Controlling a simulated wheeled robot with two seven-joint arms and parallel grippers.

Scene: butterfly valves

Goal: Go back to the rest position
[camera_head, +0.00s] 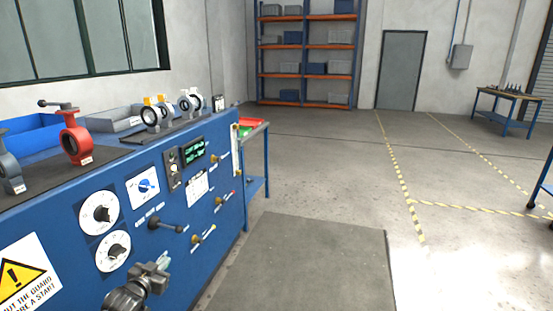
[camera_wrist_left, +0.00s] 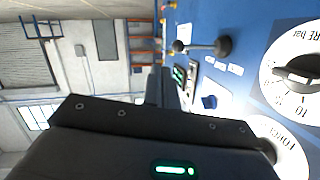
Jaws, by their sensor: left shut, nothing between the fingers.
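My left gripper (camera_head: 152,275) is at the bottom of the head view, in front of the blue test bench's front panel (camera_head: 120,255). It is shut and empty, apart from the lever and dials. In the left wrist view the shut fingers (camera_wrist_left: 161,86) point along the panel, with a black lever with a ball end (camera_wrist_left: 205,46) and white dials (camera_wrist_left: 296,68) to the right. My right gripper is in neither view.
On the bench top stand a red butterfly valve (camera_head: 75,140), a grey valve (camera_head: 10,165) and a blue bin (camera_head: 35,135). Two more valves stand farther back. A grey mat (camera_head: 305,265) lies on the floor. Open floor extends to shelves (camera_head: 305,60).

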